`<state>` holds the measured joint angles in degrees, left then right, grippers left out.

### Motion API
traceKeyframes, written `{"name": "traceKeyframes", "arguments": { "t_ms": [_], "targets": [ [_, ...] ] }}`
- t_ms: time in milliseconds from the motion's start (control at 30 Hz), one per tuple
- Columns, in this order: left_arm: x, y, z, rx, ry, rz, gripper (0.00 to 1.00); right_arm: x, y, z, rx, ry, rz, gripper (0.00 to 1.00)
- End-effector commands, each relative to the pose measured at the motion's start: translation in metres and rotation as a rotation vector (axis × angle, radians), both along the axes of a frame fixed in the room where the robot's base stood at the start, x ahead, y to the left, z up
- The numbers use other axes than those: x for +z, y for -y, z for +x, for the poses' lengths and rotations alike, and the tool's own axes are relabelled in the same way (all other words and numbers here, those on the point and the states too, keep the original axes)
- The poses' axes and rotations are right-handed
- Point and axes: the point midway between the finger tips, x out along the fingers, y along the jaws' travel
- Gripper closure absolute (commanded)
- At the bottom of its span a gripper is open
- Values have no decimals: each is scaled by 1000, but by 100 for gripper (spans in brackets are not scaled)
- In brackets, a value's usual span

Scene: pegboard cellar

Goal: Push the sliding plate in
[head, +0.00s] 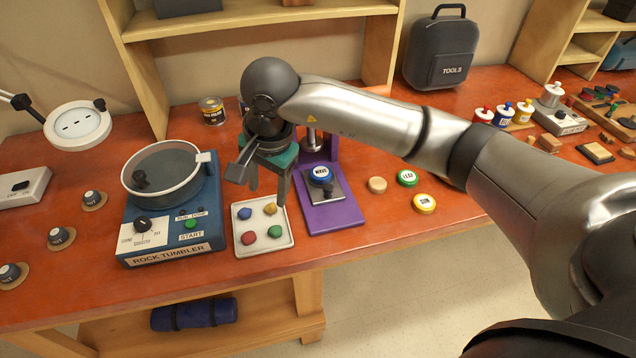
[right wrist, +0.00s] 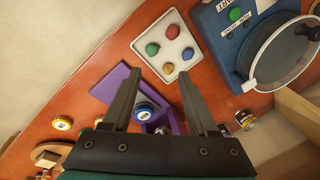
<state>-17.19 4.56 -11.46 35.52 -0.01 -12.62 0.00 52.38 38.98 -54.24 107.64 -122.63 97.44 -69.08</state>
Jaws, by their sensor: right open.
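The purple press (head: 345,214) stands on the red-brown bench, with its upright at the back partly hidden by my arm. Its dark grey sliding plate (head: 335,197) lies on the purple base in front of the upright, carrying a blue-rimmed white button (head: 320,174) and a small dark knob (head: 328,189) near the front. My right gripper (head: 267,192) is open and empty, pointing down left of the press, above the back of the white tray. In the right wrist view its fingers (right wrist: 160,85) partly cover the press (right wrist: 108,88). My left gripper is in neither view.
The white tray (head: 238,239) with several coloured stones sits left of the press. The rock tumbler (head: 205,232) stands further left. Loose round badges, including a green one (head: 407,177), lie right of the press. The bench's front strip there is clear.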

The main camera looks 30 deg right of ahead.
Motion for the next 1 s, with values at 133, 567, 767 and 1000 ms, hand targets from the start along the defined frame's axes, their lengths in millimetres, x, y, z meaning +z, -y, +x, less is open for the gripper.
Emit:
{"name": "traceKeyframes", "arguments": {
  "t_ms": [133, 567, 767, 1000],
  "targets": [
    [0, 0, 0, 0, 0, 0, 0, 20, 64, 13, -39, 18, -259, 41],
    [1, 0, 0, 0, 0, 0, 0, 3, 106, 20, -72, 7, -390, 41],
    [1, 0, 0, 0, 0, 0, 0, -39, 120, 28, -71, 7, -388, 41],
    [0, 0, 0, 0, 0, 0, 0, -83, 135, 38, -71, 9, -385, 41]
  ]
}}
